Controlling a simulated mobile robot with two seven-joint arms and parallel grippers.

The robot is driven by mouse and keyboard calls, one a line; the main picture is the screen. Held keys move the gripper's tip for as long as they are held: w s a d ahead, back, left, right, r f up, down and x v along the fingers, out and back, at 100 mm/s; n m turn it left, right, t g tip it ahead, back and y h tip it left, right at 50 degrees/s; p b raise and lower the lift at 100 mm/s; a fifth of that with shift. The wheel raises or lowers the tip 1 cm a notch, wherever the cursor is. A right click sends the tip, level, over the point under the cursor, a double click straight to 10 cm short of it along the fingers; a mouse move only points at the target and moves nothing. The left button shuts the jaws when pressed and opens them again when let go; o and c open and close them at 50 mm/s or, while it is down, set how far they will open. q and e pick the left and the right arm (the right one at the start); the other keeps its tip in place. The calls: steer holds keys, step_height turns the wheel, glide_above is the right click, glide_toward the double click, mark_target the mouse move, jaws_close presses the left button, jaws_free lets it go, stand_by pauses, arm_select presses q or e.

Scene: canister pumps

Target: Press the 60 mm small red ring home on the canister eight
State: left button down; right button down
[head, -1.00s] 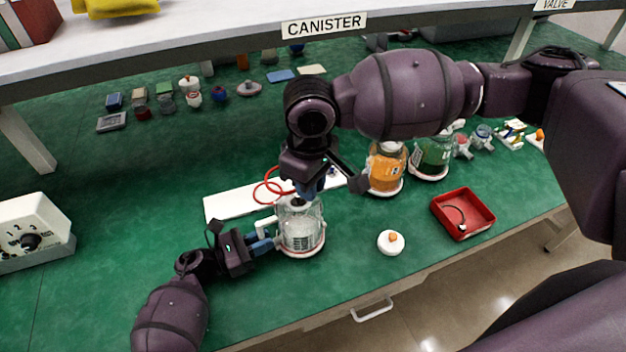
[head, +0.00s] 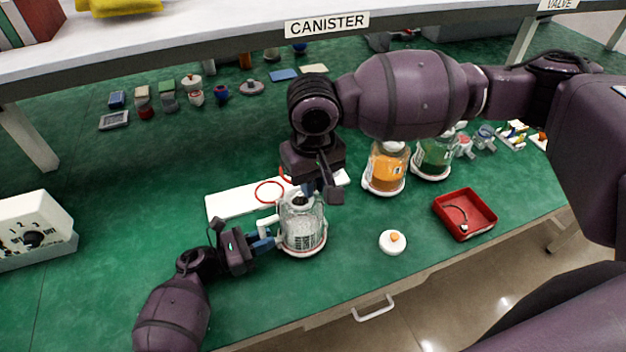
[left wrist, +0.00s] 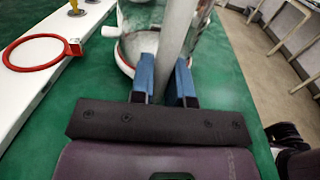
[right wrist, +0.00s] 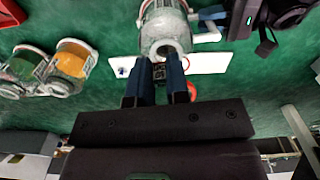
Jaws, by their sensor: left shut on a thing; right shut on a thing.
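Canister eight is most likely the clear jar (head: 302,236) on the green bench, upright and open at the top. My left gripper (head: 268,236) is shut on its handle, which shows as a grey bar (left wrist: 178,35) between the fingers. My right gripper (head: 312,192) points down just above and behind the jar's mouth (right wrist: 172,48). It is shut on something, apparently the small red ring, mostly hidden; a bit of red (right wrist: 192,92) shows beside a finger. Contact with the mouth cannot be told. Another red ring (head: 268,200) with a tab lies on the white strip (left wrist: 35,95).
Orange (head: 386,170) and green (head: 434,156) jars stand to the right. A white lid (head: 392,243) with an orange knob and a red tray (head: 465,214) lie at the front right. Small parts line the back.

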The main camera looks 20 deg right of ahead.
step_height(320, 180, down, 8)
stand_by(0.9)
steer(key=shift+f, duration=1.5)
stand_by(2.0)
stand_by(0.4)
steer(key=shift+c, duration=2.4)
jaws_free()
steer(key=shift+s+d, duration=0.2)
steer(key=shift+s, duration=0.75)
steer(key=shift+s+d, duration=0.15)
steer(key=shift+s, duration=0.8)
